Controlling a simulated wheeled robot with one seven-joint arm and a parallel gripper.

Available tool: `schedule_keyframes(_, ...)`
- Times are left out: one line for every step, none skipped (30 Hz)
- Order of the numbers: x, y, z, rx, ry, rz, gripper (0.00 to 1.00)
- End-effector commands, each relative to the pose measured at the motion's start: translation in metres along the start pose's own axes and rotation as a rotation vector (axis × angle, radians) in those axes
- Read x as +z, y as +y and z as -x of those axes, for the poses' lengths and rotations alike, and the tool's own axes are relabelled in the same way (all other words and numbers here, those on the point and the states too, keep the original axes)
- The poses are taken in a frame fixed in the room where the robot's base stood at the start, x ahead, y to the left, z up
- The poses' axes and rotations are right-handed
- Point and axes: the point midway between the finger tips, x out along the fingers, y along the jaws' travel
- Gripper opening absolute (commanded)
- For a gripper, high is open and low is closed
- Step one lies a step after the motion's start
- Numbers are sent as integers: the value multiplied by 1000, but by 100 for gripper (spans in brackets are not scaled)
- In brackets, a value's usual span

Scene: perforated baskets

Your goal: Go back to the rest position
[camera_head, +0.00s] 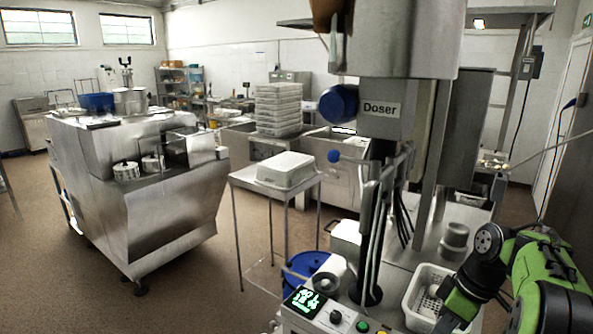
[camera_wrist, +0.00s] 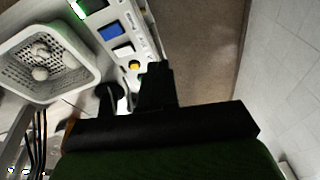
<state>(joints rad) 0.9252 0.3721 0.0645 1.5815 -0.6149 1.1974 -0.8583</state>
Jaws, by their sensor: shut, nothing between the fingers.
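My gripper (camera_wrist: 155,80) is black and shows in the wrist view with its fingers together and nothing held. In the head view, the end of my green and black arm is at the lower right, beside a white perforated basket (camera_head: 412,306), and its fingertips cannot be made out there. The basket also shows at the upper left of the wrist view (camera_wrist: 22,92), with a few pale round pieces (camera_wrist: 40,57) inside. My gripper is outside the basket, to its right in the wrist view.
A machine labelled Doser (camera_head: 382,108) rises close in front, with a lit control panel (camera_head: 308,303) at its base. A small table with an upturned white basket (camera_head: 286,170) stands left of it. Stacked baskets (camera_head: 278,110) stand farther back. Open floor lies left of the small table.

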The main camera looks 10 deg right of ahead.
Motion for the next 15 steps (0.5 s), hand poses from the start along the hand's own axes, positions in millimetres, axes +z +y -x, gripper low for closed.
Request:
schedule_keyframes(-12, -14, 4, 18, -4, -11, 0)
schedule_keyframes(-18, -22, 7, 28, -7, -25, 0)
schedule_keyframes(-27, -33, 9, 42, -9, -42, 0)
schedule_keyframes(-33, -42, 11, 54, -9, -56, 0)
schedule_keyframes(-39, -52, 13, 67, -9, -71, 0)
schedule_keyframes(-47, -67, 16, 85, -8, -92, 0)
schedule_keyframes(-52, -79, 17, 100, -5, -110, 0)
schedule_keyframes(-57, -93, 19, 115, -1, -129, 0)
schedule_keyframes(-62, -112, 21, 139, 7, -157, 0)
schedule_keyframes(-65, -129, 22, 159, 18, -180, 0)
schedule_keyframes(-67, -146, 23, 178, 30, -204, 0)
schedule_keyframes(-66, -170, 24, 206, 53, -240, 0)
schedule_keyframes(-64, -188, 23, 225, 73, -270, 0)
schedule_keyframes(-60, -204, 22, 243, 96, -298, 0)
schedule_keyframes(-52, -223, 20, 262, 130, -337, 0)
